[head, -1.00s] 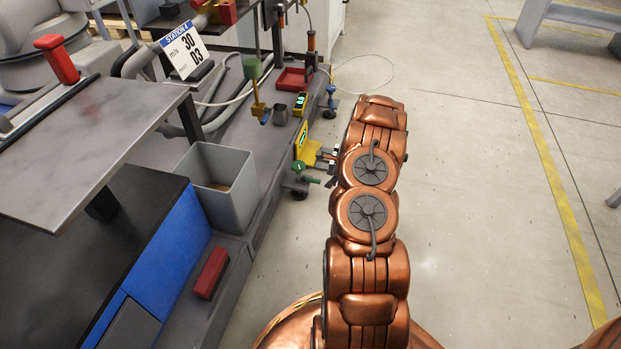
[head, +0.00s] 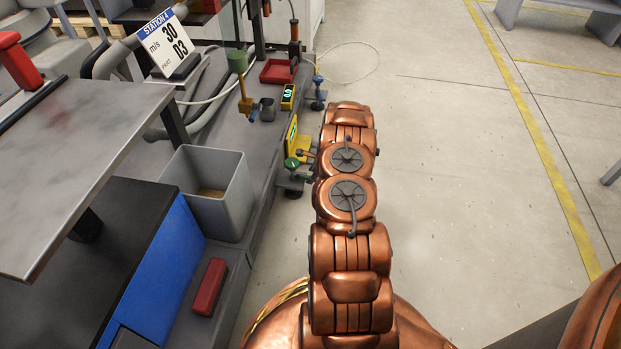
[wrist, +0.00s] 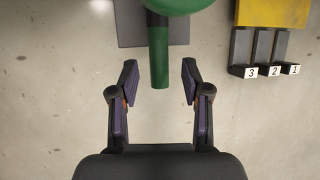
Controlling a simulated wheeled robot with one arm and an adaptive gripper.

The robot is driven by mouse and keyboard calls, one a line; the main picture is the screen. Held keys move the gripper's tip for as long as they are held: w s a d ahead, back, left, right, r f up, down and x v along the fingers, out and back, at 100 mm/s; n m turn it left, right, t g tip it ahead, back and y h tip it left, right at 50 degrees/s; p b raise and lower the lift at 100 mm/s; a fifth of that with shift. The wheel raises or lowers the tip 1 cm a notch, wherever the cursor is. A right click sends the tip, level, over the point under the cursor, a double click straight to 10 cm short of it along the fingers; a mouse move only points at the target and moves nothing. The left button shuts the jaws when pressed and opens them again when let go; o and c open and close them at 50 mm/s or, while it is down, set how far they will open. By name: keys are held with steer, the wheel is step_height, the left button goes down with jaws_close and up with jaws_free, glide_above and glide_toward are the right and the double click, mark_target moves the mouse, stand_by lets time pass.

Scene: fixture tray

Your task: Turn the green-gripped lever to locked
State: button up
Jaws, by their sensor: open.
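The lever's green grip (wrist: 159,62) hangs down from a round green hub (wrist: 175,5) at the top edge of the wrist view. In the head view the hub (head: 291,163) sits low at the bench's right edge, left of my arm. My gripper (wrist: 160,72) is open, with one finger on each side of the grip and a visible gap on both sides. In the head view my gripper is mostly hidden behind my copper arm. I cannot read any locked mark.
A yellow block (wrist: 272,12) with dark pieces numbered 3, 2 and 1 lies right of the lever in the wrist view. A grey bin (head: 212,200), a red box (head: 209,286) and a red tray (head: 279,71) are on the bench side.

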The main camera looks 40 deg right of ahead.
steer(key=shift+x, duration=0.75)
steer(key=shift+r, duration=0.1)
jaws_close()
